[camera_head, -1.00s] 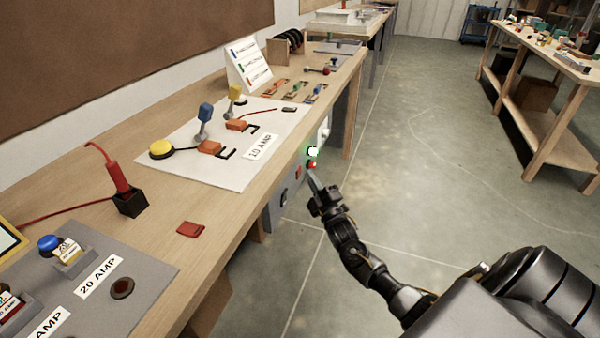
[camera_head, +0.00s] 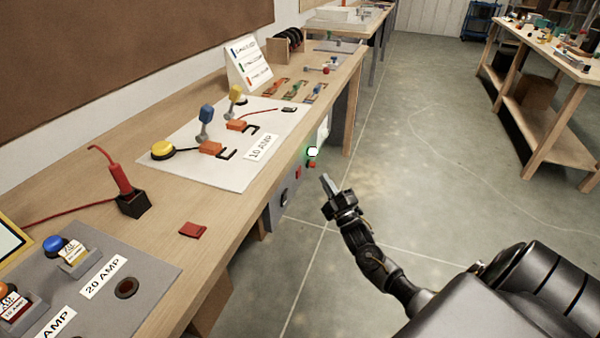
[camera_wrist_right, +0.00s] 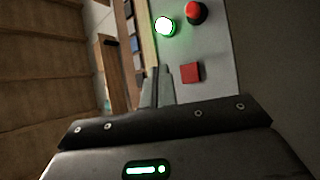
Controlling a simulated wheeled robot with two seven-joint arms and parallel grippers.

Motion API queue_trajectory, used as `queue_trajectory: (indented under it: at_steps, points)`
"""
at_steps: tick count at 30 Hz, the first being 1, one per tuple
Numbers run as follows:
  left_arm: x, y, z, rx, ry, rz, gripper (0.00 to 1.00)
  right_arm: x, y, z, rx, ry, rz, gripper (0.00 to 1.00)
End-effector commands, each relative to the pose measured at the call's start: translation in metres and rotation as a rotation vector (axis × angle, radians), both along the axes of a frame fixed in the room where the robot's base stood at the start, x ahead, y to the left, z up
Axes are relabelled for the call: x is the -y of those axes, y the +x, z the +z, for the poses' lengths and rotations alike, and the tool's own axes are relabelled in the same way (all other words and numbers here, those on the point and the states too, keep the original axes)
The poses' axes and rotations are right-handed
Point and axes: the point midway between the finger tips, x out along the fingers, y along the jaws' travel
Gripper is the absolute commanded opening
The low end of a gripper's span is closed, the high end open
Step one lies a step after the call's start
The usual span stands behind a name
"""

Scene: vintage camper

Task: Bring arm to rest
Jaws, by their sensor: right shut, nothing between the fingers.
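My right gripper (camera_head: 326,181) is shut and empty. It hangs in the air just right of the workbench's front edge, below the bench top and apart from the panel. Its closed fingers also show in the right wrist view (camera_wrist_right: 158,88). The panel on the bench front carries a lit green button (camera_head: 313,152) and a red button (camera_head: 311,164) below it. In the right wrist view the lit green button (camera_wrist_right: 165,26), the red knob (camera_wrist_right: 195,12) and a red square (camera_wrist_right: 191,72) lie beyond the fingers. My left gripper is not in view.
The workbench (camera_head: 225,215) runs along the left. It bears a white 10 AMP board (camera_head: 190,170), a grey 20 AMP board (camera_head: 150,270) and a red plug in a black block (camera_head: 133,204). Another table (camera_head: 550,65) stands at the far right. The floor (camera_head: 410,160) between is clear.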

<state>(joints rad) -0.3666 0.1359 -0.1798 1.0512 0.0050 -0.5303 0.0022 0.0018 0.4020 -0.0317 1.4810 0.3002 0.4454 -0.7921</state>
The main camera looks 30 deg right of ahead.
Motion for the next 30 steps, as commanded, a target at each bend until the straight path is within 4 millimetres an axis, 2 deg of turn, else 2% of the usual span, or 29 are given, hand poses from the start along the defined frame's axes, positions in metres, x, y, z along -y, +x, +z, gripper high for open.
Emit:
queue_trajectory:
  at_steps: [12, 14, 16, 17, 20, 23, 24, 26, 27, 29, 30]
  points:
    - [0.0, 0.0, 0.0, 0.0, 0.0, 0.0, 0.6, 0.0, 0.0, 0.0, -0.001, 0.001, 0.001, 0.0]
    - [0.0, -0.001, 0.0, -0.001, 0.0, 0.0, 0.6, -0.001, 0.0, -0.005, -0.013, 0.008, 0.001, 0.0]
    - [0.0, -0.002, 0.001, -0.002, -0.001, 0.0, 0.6, -0.001, -0.001, -0.019, -0.051, 0.034, 0.004, 0.0]
    - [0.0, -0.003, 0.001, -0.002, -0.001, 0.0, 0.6, -0.002, -0.002, -0.03, -0.078, 0.051, 0.005, 0.0]
    - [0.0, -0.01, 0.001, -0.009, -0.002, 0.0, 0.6, -0.006, -0.011, -0.083, -0.214, 0.142, 0.009, 0.0]
    - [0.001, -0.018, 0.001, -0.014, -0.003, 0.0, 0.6, -0.015, -0.033, -0.155, -0.398, 0.271, 0.001, 0.0]
    - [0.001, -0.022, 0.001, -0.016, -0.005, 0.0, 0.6, -0.02, -0.046, -0.186, -0.476, 0.326, -0.006, 0.0]
    - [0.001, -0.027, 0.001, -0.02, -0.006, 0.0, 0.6, -0.028, -0.069, -0.229, -0.588, 0.407, -0.021, 0.0]
    - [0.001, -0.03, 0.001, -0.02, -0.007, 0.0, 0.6, -0.035, -0.086, -0.257, -0.662, 0.459, -0.033, 0.0]
    - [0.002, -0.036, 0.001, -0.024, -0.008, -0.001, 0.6, -0.045, -0.115, -0.295, -0.769, 0.537, -0.059, 0.0]
    - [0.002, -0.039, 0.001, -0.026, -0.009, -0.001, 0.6, -0.053, -0.137, -0.319, -0.84, 0.586, -0.078, 0.0]
